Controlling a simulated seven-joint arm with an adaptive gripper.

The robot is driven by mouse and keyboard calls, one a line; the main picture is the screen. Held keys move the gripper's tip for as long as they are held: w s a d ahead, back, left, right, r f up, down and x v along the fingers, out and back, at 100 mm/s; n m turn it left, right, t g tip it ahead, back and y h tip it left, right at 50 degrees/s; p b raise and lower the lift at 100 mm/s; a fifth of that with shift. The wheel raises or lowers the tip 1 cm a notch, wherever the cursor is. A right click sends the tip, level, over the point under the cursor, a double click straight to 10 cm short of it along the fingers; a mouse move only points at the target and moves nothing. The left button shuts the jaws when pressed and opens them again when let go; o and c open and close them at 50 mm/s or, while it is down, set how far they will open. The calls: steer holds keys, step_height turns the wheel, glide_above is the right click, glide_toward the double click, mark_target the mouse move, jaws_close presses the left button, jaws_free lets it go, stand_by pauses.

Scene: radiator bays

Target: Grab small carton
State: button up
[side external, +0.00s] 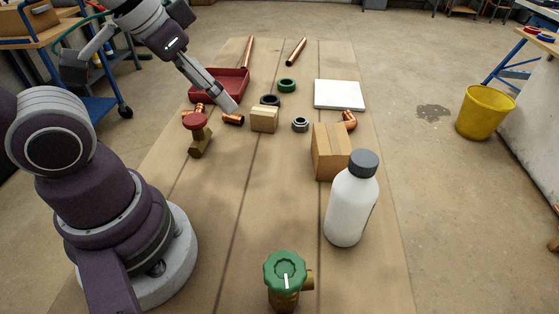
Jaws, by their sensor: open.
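The small carton (264,119) is a light brown box on the wooden table, near the middle of the work area. A larger brown carton (330,152) stands to its right and nearer the camera. My gripper (230,106) is open and angled downward, just left of the small carton and above a short copper fitting (233,119). I see no contact with the small carton. The exact gap between the fingers is hard to see from this side.
Close around are a black ring (270,100), a grey ring (300,124) and a red-handled valve (198,134). A red tray (226,86) lies behind my gripper. A white bottle (352,200) and a green-knobbed valve (285,278) stand in front.

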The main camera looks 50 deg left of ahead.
steer(key=o, duration=0.3)
steer(key=n+g+y, duration=0.2)
steer(key=n+y, duration=0.1)
steer(key=n, duration=0.4)
glide_toward(264, 111)
steer(key=f, duration=0.1)
steer(key=x, duration=1)
steer(key=shift+w+a+f, duration=0.15)
